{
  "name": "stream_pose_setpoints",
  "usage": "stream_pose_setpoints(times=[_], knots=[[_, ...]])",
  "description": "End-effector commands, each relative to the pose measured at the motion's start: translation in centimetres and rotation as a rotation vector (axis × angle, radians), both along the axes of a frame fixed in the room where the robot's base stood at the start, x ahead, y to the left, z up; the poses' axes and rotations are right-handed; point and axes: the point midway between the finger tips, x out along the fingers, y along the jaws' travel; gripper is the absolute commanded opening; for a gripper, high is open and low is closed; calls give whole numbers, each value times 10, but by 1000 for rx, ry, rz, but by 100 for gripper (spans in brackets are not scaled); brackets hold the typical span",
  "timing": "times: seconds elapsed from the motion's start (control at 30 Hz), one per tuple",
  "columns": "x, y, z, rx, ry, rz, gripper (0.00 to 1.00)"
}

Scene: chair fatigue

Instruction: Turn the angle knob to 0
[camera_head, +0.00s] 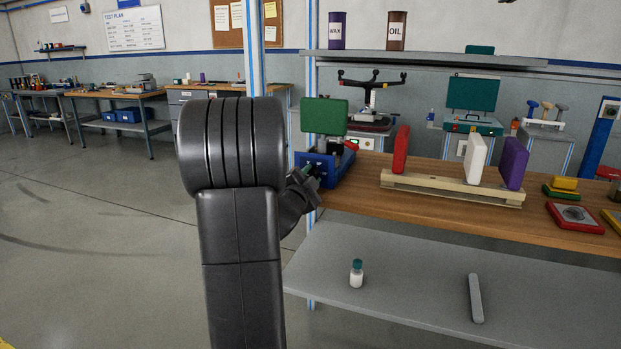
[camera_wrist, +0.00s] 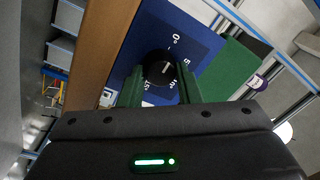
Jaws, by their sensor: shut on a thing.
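The angle knob (camera_wrist: 157,70) is a round black dial on a blue panel (camera_wrist: 200,40), with a short white mark on its face. White scale marks surround it, and a 0 shows above and right of it in the wrist view. My gripper (camera_wrist: 160,86) has its two green fingers on either side of the knob and is shut on it. In the head view, my gripper (camera_head: 307,180) is at the front of the blue device (camera_head: 316,162) at the bench's left end. The knob is hidden there.
A green plate (camera_head: 324,116) stands above the blue device. To its right on the wooden bench (camera_head: 400,211) is a rack (camera_head: 440,190) with red, white and purple pads. A small bottle (camera_head: 356,273) and a grey bar (camera_head: 476,298) are on the lower shelf.

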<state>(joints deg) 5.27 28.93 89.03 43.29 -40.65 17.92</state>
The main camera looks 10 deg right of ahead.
Motion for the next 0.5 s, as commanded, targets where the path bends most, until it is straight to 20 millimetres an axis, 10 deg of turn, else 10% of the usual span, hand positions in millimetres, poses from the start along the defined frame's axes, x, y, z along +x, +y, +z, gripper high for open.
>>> stream_pose_setpoints(times=[0.13, 0.5], knots=[[0, 0, -1, 1, 3, 0, 53], [-5, 4, -1, 1, 0, 2, 53]])
